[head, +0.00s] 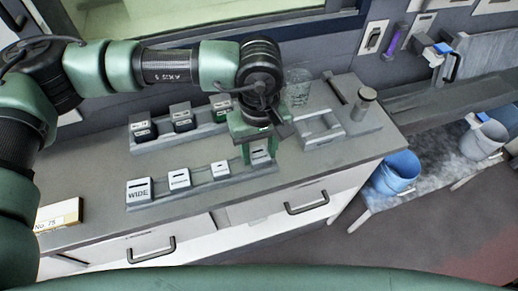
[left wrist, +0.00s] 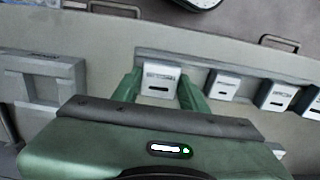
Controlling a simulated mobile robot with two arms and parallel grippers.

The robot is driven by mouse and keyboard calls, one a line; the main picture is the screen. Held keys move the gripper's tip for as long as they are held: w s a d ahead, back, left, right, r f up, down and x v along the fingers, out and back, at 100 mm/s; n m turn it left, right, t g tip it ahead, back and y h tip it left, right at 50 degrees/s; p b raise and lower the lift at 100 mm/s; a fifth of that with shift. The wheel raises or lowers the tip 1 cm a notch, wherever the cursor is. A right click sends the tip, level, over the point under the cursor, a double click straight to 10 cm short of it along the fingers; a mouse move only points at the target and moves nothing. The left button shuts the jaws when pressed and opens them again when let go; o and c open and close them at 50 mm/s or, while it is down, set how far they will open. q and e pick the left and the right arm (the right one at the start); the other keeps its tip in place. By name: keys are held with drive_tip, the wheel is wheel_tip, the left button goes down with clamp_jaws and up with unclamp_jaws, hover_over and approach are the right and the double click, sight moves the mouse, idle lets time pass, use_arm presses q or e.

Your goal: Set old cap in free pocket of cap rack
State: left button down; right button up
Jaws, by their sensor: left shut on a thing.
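The cap rack (head: 205,187) is a long grey strip near the counter's front edge. Several white slotted caps stand along it, one marked WIDE (head: 139,190). My left gripper (head: 257,156) points down at the rack's right end. It is shut on a white slotted cap (left wrist: 160,82), seemingly the old cap, between its green fingers (left wrist: 162,90). In the left wrist view this cap is at the rack's left end, in line with the other caps (left wrist: 223,84). I cannot tell whether it is fully seated. My right gripper is not in view.
A rear rack holds dark-bodied caps (head: 182,118). A grey frame fixture (head: 318,135) and a metal cylinder (head: 363,104) stand to the right, a clear cup (head: 298,86) behind. A box marked No. 75 (head: 58,216) lies at the left.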

use_arm(q)
drive_tip(key=shift+f+b, duration=0.45)
drive_tip(key=c, duration=0.7)
unclamp_jaws()
